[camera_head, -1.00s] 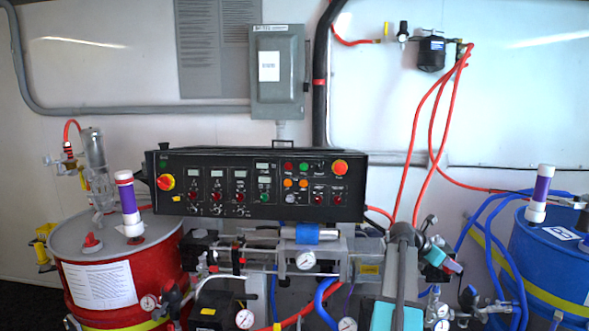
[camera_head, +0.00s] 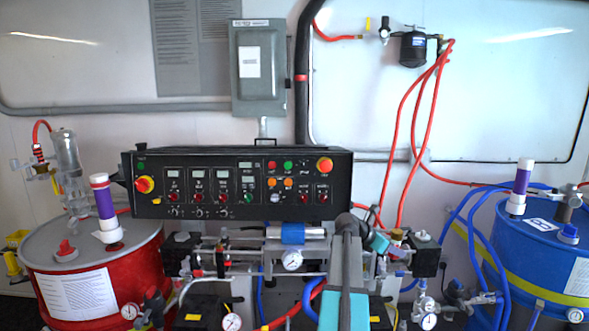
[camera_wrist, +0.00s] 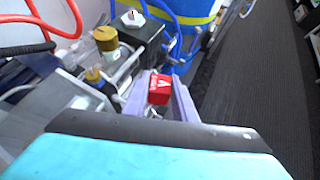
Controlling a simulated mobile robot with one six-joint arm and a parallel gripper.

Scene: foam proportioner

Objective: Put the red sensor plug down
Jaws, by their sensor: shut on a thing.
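The red sensor plug (camera_wrist: 159,84) is a small red block with a white mark. In the wrist view it sits between the pale purple fingers of my gripper (camera_wrist: 160,92), which is shut on it. The plug's lower part is hidden. In the head view my gripper (camera_head: 384,245) is a small teal shape at the end of my grey arm, just right of the arm and in front of the pipework. The plug cannot be made out clearly there.
A black control panel (camera_head: 238,183) stands behind the pipework. A red drum (camera_head: 45,275) is at left and a blue drum (camera_head: 535,260) at right. Pipes, gauges and red hoses (camera_head: 405,130) crowd the space around my arm. Dark floor (camera_wrist: 250,90) is open at right in the wrist view.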

